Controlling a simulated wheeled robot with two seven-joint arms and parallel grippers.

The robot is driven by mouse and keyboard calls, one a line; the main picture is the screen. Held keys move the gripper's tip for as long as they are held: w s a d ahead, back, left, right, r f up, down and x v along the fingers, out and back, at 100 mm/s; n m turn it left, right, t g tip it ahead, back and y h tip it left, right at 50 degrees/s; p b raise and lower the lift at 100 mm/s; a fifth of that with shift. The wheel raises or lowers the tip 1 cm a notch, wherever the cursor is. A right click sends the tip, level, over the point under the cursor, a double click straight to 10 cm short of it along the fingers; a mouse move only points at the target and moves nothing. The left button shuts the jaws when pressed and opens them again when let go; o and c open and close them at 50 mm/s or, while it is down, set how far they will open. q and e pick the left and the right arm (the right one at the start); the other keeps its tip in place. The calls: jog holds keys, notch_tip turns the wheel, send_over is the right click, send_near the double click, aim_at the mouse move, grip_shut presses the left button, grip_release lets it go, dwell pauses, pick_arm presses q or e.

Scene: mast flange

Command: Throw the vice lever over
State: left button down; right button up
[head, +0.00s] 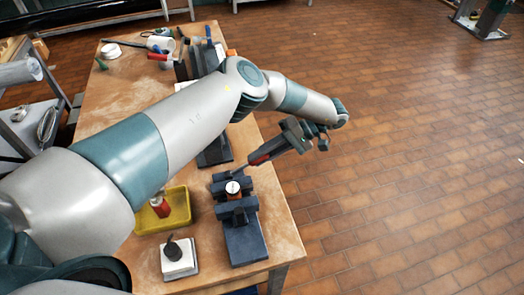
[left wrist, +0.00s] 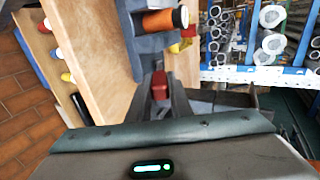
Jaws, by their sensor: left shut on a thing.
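The blue-grey vice (head: 243,243) stands near the right edge of the wooden bench. A copper-orange cylinder (head: 234,195) with a pale top sits between its jaws. The vice lever (head: 241,169) slants up to the right from the jaws' far side. My left gripper (head: 264,156) is beyond the vice, past the bench edge, shut on the lever's red grip (left wrist: 160,85). In the left wrist view the grip lies between the fingers, with the vice (left wrist: 150,45) and the orange cylinder (left wrist: 165,20) above it. My right gripper is not in view.
A yellow tray (head: 146,221) with a red-bodied item (head: 160,207) is left of the vice. A white block with a black knob (head: 178,258) stands in front. Tools and a white mug (head: 160,44) are at the far end.

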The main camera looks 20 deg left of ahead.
pick_arm(q)
jog(key=c, duration=1.6)
grip_release()
jog(key=shift+w, duration=0.1)
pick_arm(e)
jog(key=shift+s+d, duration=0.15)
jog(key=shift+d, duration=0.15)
